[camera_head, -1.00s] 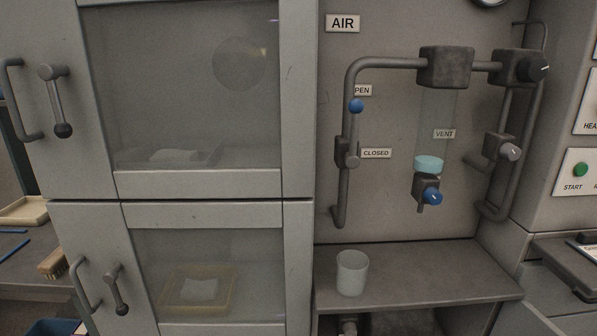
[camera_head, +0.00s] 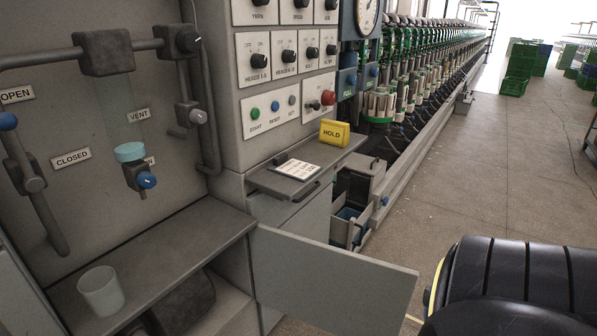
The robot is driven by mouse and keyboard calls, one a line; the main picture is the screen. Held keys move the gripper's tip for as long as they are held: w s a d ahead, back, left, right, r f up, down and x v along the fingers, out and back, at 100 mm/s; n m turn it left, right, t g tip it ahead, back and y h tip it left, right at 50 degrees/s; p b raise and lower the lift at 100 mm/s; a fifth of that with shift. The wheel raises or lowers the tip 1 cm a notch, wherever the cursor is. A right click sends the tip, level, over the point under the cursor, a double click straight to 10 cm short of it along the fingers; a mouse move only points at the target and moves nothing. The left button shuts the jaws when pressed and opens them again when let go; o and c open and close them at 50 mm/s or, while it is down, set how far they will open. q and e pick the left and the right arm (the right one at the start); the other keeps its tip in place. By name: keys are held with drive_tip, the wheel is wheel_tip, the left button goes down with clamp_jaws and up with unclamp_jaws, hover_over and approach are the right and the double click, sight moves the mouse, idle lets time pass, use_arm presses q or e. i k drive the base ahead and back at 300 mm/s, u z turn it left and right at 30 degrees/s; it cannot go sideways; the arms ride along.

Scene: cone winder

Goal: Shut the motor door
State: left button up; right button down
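The motor door (camera_head: 335,285) is a flat grey panel that stands wide open. It is hinged at the right side of the low compartment under the grey shelf and swings out to the right, over the floor. Inside the compartment a dark rounded body, seemingly the motor (camera_head: 183,303), shows partly under the shelf. The bottom of the door and most of the compartment are cut off by the frame's lower edge. Neither of my grippers is in view.
A white cup (camera_head: 101,291) stands on the grey shelf (camera_head: 170,250) above the compartment. The aisle floor (camera_head: 440,185) is clear.

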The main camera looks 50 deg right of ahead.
sight(337, 291)
drive_tip(key=k, duration=1)
drive_tip(key=z, duration=3)
drive_tip(key=i, duration=3.45)
drive_tip(key=u, duration=4.1)
drive_tip(key=i, duration=1)
drive_tip(key=z, duration=0.05)
